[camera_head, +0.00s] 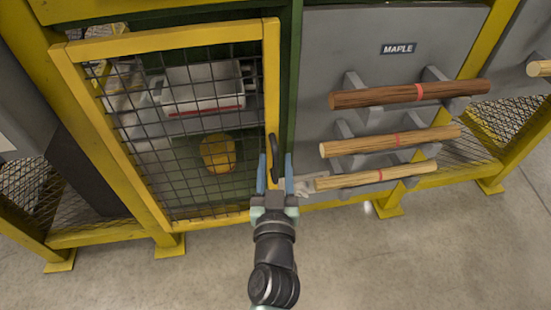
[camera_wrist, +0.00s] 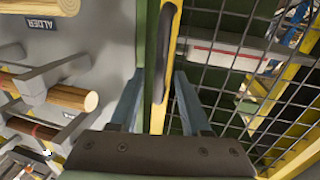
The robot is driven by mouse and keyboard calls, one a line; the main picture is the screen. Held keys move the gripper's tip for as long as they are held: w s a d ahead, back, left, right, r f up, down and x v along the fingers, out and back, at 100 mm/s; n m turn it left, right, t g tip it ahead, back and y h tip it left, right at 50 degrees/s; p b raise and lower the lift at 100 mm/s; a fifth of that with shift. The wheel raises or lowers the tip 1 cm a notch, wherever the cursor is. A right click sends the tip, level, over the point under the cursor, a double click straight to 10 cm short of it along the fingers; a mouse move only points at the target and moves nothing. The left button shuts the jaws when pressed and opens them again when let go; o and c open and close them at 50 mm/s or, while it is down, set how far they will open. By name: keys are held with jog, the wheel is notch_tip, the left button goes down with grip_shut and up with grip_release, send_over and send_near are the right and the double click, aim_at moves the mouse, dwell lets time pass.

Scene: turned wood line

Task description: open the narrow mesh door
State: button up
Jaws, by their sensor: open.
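The narrow mesh door has a yellow frame (camera_head: 165,38) and dark wire mesh, at the left of the head view. Its right edge lies close beside a green post (camera_wrist: 148,45); I see no clear gap. A dark, upright bar handle (camera_head: 273,150) sits on its right frame bar. My gripper (camera_head: 275,157) is open at the handle's lower part, with one blue finger on each side in the picture. The wrist view shows the handle (camera_wrist: 172,45) just beyond the fingertips, with the yellow bar between the fingers. I cannot tell whether they touch.
Right of the door, a grey panel (camera_head: 315,60) labelled MAPLE carries brackets with three turned wood rods (camera_head: 380,140). A white machine part (camera_head: 205,88) and a yellow part (camera_head: 217,152) show behind the mesh. The concrete floor (camera_head: 340,270) in front is clear.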

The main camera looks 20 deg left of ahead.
jog(key=shift+w+a, duration=0.2)
jog(key=shift+w, duration=0.4)
grip_shut()
dwell(1.1)
